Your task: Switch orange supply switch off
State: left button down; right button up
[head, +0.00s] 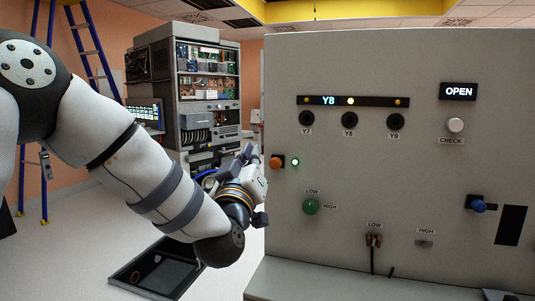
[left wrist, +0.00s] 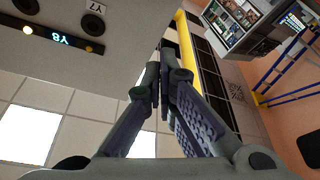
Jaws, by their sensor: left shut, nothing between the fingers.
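The orange supply switch (head: 277,162) is an orange knob on a dark mount at the left edge of the grey panel (head: 420,150). A small green light (head: 295,161) glows just right of it. My left gripper (head: 248,153) is just left of the switch, its fingers pointing up; I cannot tell whether it touches. In the left wrist view my left gripper (left wrist: 165,85) has its fingers together with nothing between them. The orange switch does not show in the left wrist view. My right gripper is out of view.
The panel also carries a lit Y8 display (head: 328,100), an OPEN sign (head: 458,91), a green knob (head: 310,206) and a blue knob (head: 478,206). An open electronics rack (head: 208,90) and a blue ladder (head: 100,55) stand behind. A black tray (head: 130,278) lies on the floor.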

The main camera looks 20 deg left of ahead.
pick_arm(q)
jog(key=b, duration=0.1)
send_near(271, 142)
jog(key=w+r, duration=0.1)
jog(key=w+a+r, duration=0.1)
jog(key=w+r, duration=0.1)
jog(key=w+a+r, duration=0.1)
jog(key=shift+w+a+r, duration=0.15)
jog(key=shift+w+r, duration=0.1)
jog(key=shift+w, duration=0.05)
jog(key=shift+s+d+f, duration=0.1)
jog(key=shift+d+f, duration=0.25)
jog(key=shift+f, duration=0.25)
jog(key=shift+s+d+f, duration=0.1)
jog(key=shift+d+f, duration=0.2)
jog(key=shift+f, duration=0.25)
jog(key=shift+s+d+f, duration=0.1)
jog(key=shift+d+f, duration=0.1)
jog(key=shift+f, duration=0.2)
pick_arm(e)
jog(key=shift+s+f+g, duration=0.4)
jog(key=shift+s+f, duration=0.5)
